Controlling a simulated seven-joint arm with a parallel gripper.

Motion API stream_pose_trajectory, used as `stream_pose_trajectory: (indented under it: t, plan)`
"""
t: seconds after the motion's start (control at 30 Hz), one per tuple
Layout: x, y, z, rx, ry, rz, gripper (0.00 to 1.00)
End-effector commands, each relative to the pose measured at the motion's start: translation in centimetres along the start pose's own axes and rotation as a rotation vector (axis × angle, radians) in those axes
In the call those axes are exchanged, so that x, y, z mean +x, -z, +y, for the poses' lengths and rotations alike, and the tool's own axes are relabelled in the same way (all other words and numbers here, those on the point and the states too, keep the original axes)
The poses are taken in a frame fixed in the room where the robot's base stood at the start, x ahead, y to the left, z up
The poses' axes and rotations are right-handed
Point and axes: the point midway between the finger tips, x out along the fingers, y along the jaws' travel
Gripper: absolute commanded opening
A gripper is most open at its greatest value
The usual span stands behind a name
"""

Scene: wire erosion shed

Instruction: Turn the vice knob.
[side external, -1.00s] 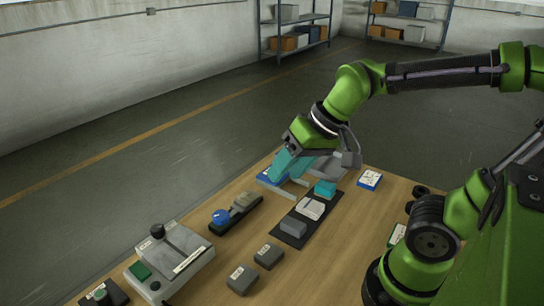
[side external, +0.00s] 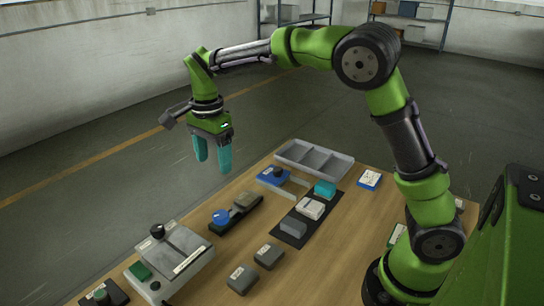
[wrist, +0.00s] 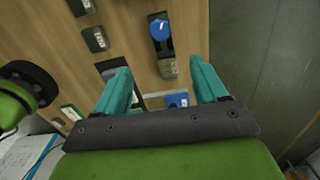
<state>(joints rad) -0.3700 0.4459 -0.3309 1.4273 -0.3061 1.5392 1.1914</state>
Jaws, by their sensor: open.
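A round blue knob (side external: 220,217) sits at the near left end of a narrow black vice (side external: 247,221) lying on the wooden table. A grey-brown block (side external: 245,200) is at the vice's other end. My gripper (side external: 212,162) is open and empty, pointing down, in the air well above the knob and apart from it. In the wrist view, the blue knob (wrist: 160,27) with a white mark shows beyond the gap between my teal fingers (wrist: 160,66). The block (wrist: 168,68) also shows in that gap.
A grey machine with a black knob (side external: 157,231) stands at the near left. A blue clamp-like item (side external: 272,177) and a grey compartment tray (side external: 278,151) lie farther back. A dark mat (side external: 286,238) with blocks is to the right. Bare wood surrounds the vice.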

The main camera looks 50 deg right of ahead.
Motion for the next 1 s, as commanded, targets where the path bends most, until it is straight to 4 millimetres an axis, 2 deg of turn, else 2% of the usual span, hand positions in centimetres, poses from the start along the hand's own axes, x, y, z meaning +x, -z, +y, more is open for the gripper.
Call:
stream_pose_trajectory:
  t: [0.17,0.5,0.7,0.83,1.0]
  plan:
    - [2.8,0.0,0.1,-0.002,-0.005,0.000,0.72]
    - [10.3,0.0,0.1,-0.003,-0.005,0.000,0.72]
    - [14.0,0.0,0.1,-0.003,-0.003,0.000,0.72]
    - [15.5,0.0,0.0,-0.004,-0.001,0.000,0.72]
    - [16.4,0.0,0.0,-0.004,0.000,-0.001,0.72]
